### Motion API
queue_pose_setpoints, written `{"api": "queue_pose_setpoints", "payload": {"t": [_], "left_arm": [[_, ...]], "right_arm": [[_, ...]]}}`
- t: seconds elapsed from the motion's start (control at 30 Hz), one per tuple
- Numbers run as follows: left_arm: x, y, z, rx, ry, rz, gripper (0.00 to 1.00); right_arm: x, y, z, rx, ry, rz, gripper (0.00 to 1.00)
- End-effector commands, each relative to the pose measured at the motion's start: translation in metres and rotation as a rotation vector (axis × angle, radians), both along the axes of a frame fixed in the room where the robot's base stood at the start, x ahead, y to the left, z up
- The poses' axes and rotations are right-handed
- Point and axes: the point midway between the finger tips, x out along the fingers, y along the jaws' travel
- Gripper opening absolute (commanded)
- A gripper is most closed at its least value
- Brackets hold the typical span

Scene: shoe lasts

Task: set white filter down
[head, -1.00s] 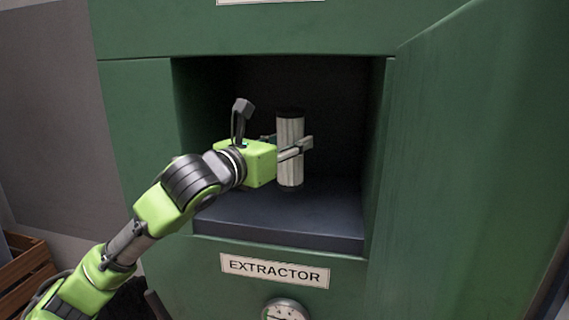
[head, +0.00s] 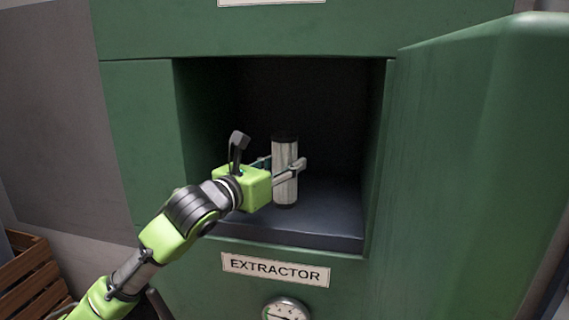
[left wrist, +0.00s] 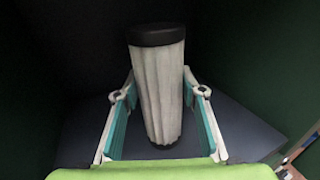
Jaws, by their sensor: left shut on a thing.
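The white filter (head: 285,172) is a pleated pale cylinder with dark end caps. It stands upright inside the extractor's open compartment, and it also shows in the left wrist view (left wrist: 158,95). My left gripper (head: 283,168) reaches in from the left and is shut on the filter, with one finger on each side in the left wrist view (left wrist: 158,97). The filter's lower end is at or just above the dark compartment floor (head: 325,215); I cannot tell whether it touches. My right gripper is not in view.
The green extractor cabinet (head: 140,130) surrounds the compartment, with a label (head: 276,270) and a gauge (head: 287,310) below. A green door (head: 480,170) stands open at the right. A wooden crate (head: 30,275) is at lower left. The floor right of the filter is clear.

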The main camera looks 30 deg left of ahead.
Motion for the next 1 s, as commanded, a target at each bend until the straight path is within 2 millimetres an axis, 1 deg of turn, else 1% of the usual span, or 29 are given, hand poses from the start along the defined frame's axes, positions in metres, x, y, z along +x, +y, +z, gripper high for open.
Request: {"api": "queue_pose_setpoints", "payload": {"t": [0.03, 0.1, 0.47, 0.53, 0.67, 0.87, 1.0], "left_arm": [[0.000, 0.000, -0.002, 0.001, 0.001, 0.001, 0.40], [0.000, 0.000, -0.001, 0.000, 0.001, 0.000, 0.54], [0.000, 0.000, 0.001, -0.001, 0.000, -0.001, 0.54], [-0.003, 0.001, 0.000, 0.001, 0.001, 0.000, 0.54], [-0.020, 0.004, -0.002, 0.005, 0.000, 0.002, 0.54], [-0.059, 0.009, -0.004, 0.009, 0.002, 0.001, 0.54], [-0.086, 0.013, -0.005, 0.008, 0.003, 0.002, 0.54]], "right_arm": [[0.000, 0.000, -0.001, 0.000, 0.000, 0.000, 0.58], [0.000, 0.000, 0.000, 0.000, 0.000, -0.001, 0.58], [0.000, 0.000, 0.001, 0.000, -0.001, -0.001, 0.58], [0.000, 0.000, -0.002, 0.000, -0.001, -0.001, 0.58], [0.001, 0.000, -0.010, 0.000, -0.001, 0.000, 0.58], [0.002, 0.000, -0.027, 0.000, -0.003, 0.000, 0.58], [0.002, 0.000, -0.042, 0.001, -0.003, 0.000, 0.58]]}}
